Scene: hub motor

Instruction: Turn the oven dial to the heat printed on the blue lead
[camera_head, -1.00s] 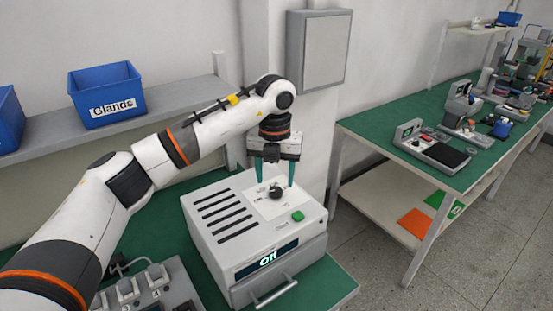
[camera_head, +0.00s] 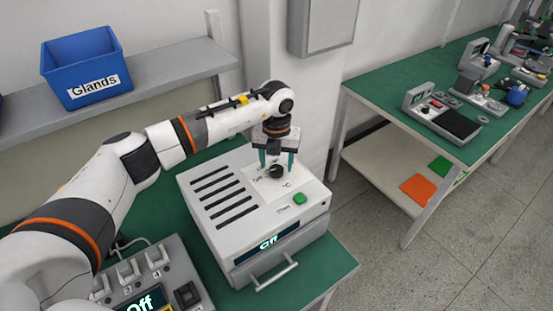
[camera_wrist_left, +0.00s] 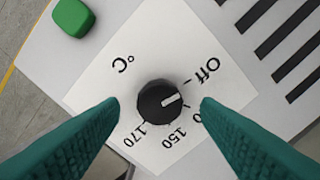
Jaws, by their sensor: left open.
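The oven (camera_head: 222,205) is a light grey box on the green bench, with a display (camera_head: 268,243) reading "Off". Its black dial (camera_head: 276,172) sits on a white panel on top; in the left wrist view the dial (camera_wrist_left: 160,102) has a white pointer turned toward "Off". Marks for 150 and 170 show, and another mark is partly hidden by a finger. My left gripper (camera_head: 277,160) is open above the dial, its teal fingers on either side of it; the fingers also show in the left wrist view (camera_wrist_left: 158,125). No blue lead is recognisable. My right gripper is not seen.
A green button (camera_head: 300,199) is beside the dial panel. A switch unit (camera_head: 150,275) with an "Off" display stands front left. A blue "Glands" bin (camera_head: 88,70) sits on the shelf behind. Another bench (camera_head: 400,80) with devices stands to the right.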

